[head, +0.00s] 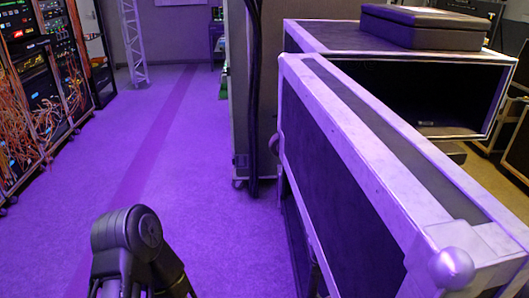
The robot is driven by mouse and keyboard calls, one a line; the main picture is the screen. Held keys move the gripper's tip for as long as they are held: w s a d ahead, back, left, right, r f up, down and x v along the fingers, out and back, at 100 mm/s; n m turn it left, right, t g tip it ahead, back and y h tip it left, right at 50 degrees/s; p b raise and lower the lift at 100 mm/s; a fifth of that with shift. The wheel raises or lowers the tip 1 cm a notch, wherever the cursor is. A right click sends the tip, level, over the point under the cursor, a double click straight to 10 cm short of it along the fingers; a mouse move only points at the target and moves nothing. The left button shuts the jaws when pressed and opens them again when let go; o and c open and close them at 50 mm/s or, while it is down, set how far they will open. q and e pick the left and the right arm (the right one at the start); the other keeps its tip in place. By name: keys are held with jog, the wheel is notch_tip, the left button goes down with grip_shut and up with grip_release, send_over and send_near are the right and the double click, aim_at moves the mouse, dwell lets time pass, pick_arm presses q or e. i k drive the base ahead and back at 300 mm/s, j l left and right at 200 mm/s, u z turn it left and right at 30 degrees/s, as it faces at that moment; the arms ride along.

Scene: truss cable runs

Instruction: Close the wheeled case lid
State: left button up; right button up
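The wheeled case (320,36) stands at the right, dark with pale metal edging. Its open front shows a dark hollow inside (430,95). A thick dark panel with metal edges and a ball corner, which looks like the lid (340,170), stands upright in the right foreground. It reaches from near the case towards me and stands apart from the opening. Its lower part and any hinge are hidden or cut off. A black link of my arm shows at the bottom left, but neither gripper can be made out.
A dark flat box (424,27) lies on top of the case. Racks with orange cables (40,90) line the left wall. A truss post (133,42) stands at the back. A tall grey cabinet (240,90) with dark cables is behind the lid. The purple-lit floor (190,150) between is clear.

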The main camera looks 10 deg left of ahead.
aim_at(385, 213)
jog(key=j+z, duration=0.15)
jog(key=z, duration=0.2)
jog(key=j+z, duration=0.2)
jog(key=j, duration=0.15)
jog(key=k+j+z, duration=0.4)
jog(key=j, duration=0.25)
jog(key=j+z, duration=0.2)
jog(key=j, duration=0.15)
jog(key=k+j, duration=0.2)
jog(key=j, duration=0.25)
jog(key=k+j, duration=0.25)
jog(key=j, duration=0.2)
jog(key=k+j+z, duration=0.1)
jog(key=j, duration=0.35)
jog(key=k+j, duration=0.3)
jog(key=j+z, duration=0.05)
jog(key=j, duration=0.05)
